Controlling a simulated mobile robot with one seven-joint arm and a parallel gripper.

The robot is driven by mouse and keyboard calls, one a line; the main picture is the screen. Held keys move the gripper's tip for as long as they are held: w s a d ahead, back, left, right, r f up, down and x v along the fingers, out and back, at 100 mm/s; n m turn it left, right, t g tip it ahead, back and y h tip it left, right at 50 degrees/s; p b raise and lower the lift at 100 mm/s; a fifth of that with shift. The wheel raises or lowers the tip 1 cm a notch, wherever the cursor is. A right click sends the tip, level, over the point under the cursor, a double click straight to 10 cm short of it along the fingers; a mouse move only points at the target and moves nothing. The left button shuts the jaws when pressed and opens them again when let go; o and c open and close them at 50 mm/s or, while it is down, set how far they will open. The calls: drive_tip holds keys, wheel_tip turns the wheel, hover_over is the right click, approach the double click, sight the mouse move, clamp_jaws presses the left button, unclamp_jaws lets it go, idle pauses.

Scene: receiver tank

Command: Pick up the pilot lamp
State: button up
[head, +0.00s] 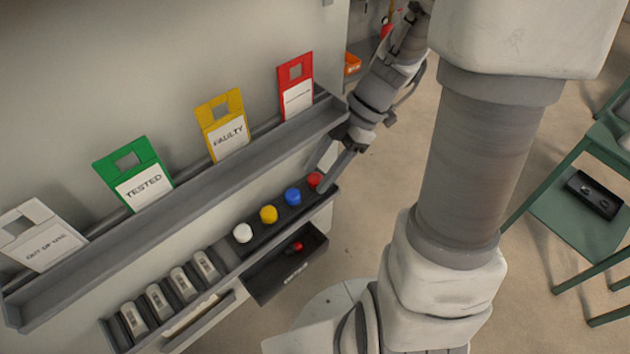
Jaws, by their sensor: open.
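Four-colour round caps that look like pilot lamps stand in a row on a dark ledge: a white lamp (243,233), a yellow lamp (268,214), a blue lamp (293,196) and a red lamp (314,180). The task does not say which one is meant. My gripper (331,170) is open at the right end of the ledge, close beside the red lamp. One finger overlaps the lamp's right side in the picture; I cannot tell whether they touch. Nothing shows between the fingers.
An open dark bin (285,268) below the ledge holds a small red-and-black item (296,247). Several grey devices (158,301) stand at the ledge's left. A long grey shelf (200,207) with upright tags runs above.

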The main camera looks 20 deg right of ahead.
drive_tip(key=shift+a+f, duration=0.15)
drive_tip(key=shift+f, duration=0.1)
clamp_jaws()
drive_tip(key=shift+r, duration=0.1)
